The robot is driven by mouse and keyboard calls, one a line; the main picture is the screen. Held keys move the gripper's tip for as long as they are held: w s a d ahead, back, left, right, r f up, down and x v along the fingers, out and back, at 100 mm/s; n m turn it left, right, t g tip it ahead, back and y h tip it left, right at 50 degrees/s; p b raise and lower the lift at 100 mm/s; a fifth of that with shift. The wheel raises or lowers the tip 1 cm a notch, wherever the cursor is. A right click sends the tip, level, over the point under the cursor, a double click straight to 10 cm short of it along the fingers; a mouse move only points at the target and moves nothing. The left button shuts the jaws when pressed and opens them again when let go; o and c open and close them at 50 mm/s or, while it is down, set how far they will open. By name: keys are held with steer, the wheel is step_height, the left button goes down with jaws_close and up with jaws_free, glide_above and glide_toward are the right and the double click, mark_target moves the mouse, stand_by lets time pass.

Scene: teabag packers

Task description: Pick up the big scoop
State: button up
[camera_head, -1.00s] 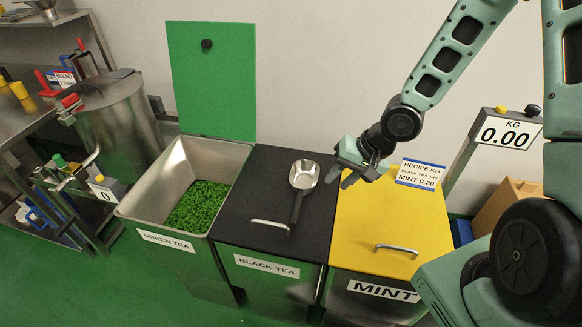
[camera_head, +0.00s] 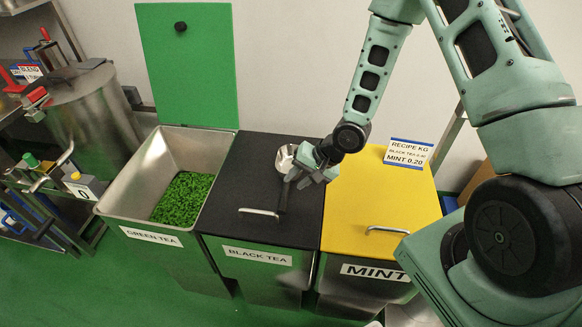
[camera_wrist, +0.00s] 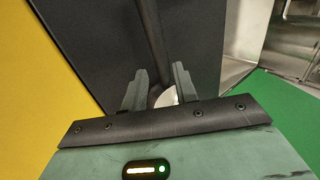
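The big scoop lies on the black lid of the black tea bin (camera_head: 262,180). In the head view its metal bowl (camera_head: 284,158) shows beside my gripper, and its dark handle (camera_head: 282,198) points toward the lid's front. My gripper (camera_head: 293,184) is over the scoop, near where bowl meets handle. In the wrist view the two fingers of my gripper (camera_wrist: 156,80) are apart, with the dark handle (camera_wrist: 150,35) running between them. Part of the bowl (camera_wrist: 167,97) shows between the fingers, and the rest is hidden by the gripper. I cannot tell whether the fingers touch the handle.
The open green tea bin (camera_head: 166,150) with green leaves stands left, its green lid (camera_head: 188,65) upright. The mint bin's yellow lid (camera_head: 375,205) is on the right. The black lid's metal handle (camera_head: 258,212) sits near its front edge.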

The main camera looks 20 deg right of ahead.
mark_target(288, 188)
steer(key=shift+p+x, duration=0.75)
steer(key=shift+x, duration=2.25)
steer(key=shift+s+a, duration=0.1)
steer(key=shift+s, duration=0.1)
jaws_close()
